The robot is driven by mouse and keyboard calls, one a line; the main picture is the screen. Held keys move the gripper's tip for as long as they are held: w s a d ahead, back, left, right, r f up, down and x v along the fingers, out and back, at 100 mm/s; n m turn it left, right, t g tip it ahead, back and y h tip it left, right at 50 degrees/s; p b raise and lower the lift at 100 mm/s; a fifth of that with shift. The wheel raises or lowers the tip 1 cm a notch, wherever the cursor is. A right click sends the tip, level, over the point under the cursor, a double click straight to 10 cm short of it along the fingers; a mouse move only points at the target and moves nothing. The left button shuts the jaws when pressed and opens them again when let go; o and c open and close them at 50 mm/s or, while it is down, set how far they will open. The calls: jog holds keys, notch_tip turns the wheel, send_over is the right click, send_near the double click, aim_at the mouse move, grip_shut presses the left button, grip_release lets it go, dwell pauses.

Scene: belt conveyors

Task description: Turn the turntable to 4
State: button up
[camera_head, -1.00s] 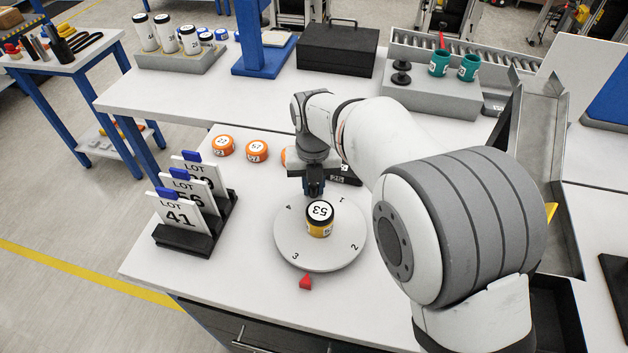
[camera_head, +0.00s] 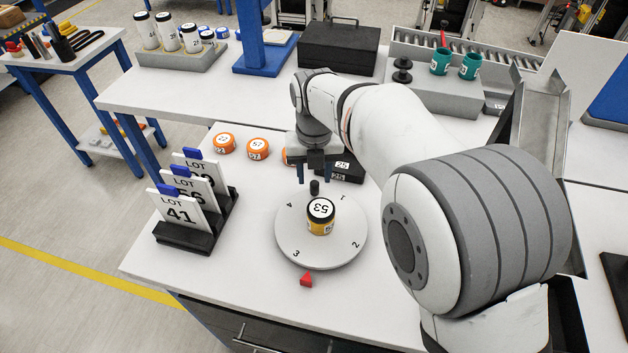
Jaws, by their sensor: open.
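The turntable (camera_head: 322,253) is a round white disc on the bench, with 1, 2, 3 and 4 around its edge. A red pointer (camera_head: 306,280) lies at its front, closest to the 3; the 4 is at the back left. A yellow jar (camera_head: 320,217) with a black rim and a white top marked 53 stands on the disc. A short black peg (camera_head: 314,187) stands at the disc's back edge, between 4 and 1. My gripper (camera_head: 314,180) is open and points down, its fingers above and to either side of the peg, holding nothing.
A black rack (camera_head: 200,238) with LOT cards stands left of the turntable. Orange pucks (camera_head: 257,149) and a black block (camera_head: 348,168) marked 25 are behind it. My arm covers the right side. The bench in front of the rack is clear.

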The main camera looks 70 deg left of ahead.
jog(key=shift+r, duration=2.2)
